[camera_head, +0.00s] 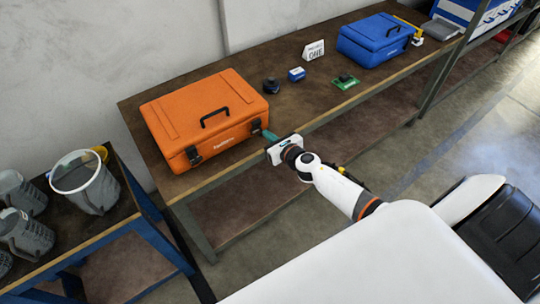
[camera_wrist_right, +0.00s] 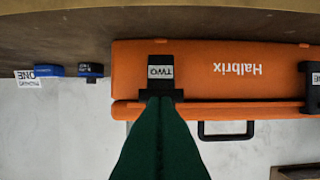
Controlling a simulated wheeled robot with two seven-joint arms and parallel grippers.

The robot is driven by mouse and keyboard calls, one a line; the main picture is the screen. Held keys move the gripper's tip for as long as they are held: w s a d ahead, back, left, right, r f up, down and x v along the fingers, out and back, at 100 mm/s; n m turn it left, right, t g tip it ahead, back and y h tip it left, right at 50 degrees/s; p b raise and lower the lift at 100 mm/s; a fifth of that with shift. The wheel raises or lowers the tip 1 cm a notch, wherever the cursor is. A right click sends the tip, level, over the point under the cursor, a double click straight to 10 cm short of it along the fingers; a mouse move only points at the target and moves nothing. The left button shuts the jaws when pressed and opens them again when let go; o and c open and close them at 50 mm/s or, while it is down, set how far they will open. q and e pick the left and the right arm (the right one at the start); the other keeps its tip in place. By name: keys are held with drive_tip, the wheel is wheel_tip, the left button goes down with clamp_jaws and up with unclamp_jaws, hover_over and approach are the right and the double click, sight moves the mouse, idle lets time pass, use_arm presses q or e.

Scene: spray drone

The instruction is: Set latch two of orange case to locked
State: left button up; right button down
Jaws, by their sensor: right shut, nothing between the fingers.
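The orange case (camera_head: 205,112) lies closed on the wooden workbench, handle on top. It shows upside down in the right wrist view (camera_wrist_right: 215,72). Its right-hand front latch (camera_head: 256,127) is black and carries a white "TWO" label in the wrist view (camera_wrist_right: 160,72). The other front latch (camera_head: 193,155) is at the left; it shows at the wrist view's right edge (camera_wrist_right: 312,85). My right gripper (camera_head: 268,134) has green fingers, shut and empty, with their tips (camera_wrist_right: 160,98) at latch two. They hide its lid-side end; I cannot tell whether they touch it. My left gripper is not in view.
Grey buckets (camera_head: 85,182) stand on a blue-framed table at left.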

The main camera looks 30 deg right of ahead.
drive_tip(key=shift+w+r+p, duration=0.4)
drive_tip(key=shift+w+r, duration=0.05)
drive_tip(key=shift+r, duration=0.2)
drive_tip(key=shift+w+r, duration=0.1)
idle(0.4)
